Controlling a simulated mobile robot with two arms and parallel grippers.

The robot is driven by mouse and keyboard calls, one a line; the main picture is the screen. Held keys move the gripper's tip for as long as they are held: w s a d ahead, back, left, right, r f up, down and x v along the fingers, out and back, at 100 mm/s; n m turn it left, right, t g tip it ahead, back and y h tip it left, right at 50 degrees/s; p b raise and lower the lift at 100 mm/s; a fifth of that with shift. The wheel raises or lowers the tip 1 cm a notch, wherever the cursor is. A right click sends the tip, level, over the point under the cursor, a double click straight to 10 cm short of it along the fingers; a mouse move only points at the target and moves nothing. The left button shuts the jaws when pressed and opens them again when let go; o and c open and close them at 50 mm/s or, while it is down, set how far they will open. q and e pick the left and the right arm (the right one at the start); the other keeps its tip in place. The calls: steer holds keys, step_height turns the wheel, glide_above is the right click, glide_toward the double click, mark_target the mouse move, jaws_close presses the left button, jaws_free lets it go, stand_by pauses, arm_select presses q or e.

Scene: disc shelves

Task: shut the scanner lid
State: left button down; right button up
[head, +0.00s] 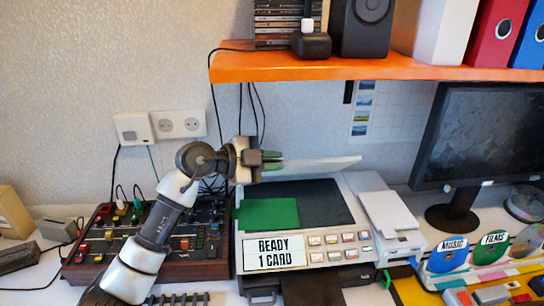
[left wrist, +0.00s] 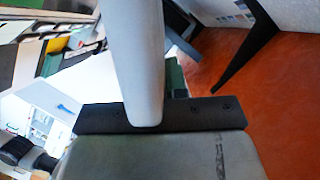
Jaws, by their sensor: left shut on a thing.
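The scanner (head: 361,262) is a light printer-like box with a label reading "READY 1 CARD" and a dark glass bed (head: 322,203). A green card (head: 268,216) lies on the left of the bed. The pale lid (head: 325,164) is raised above the bed, seen nearly edge-on. My right gripper is in no view.
A mixing console (head: 190,238) stands left of the scanner, under my left arm. An orange shelf (head: 300,69) with a speaker (head: 364,24) hangs above. A monitor (head: 484,125) and discs labelled "MUSIC" (head: 448,254) and "FILMS" (head: 491,246) stand at right.

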arm_select(q)
steer(key=s+f+m, duration=0.1)
steer(key=f, duration=0.2)
steer(key=s+f+m+t, duration=0.1)
steer(key=s+f, duration=0.1)
steer(key=f, duration=0.1)
steer(key=s+d+f+m+t+b, duration=0.1)
steer(key=s+f, duration=0.1)
steer(key=f, duration=0.1)
steer(key=shift+s+f+m+h, duration=0.25)
steer(key=shift+f+m+h, duration=0.15)
steer(key=shift+s+d+f, duration=0.1)
steer(key=shift+s+f, duration=0.15)
steer(key=shift+f, duration=0.6)
steer(key=c, duration=1.3)
jaws_free()
steer(key=v, duration=1.1)
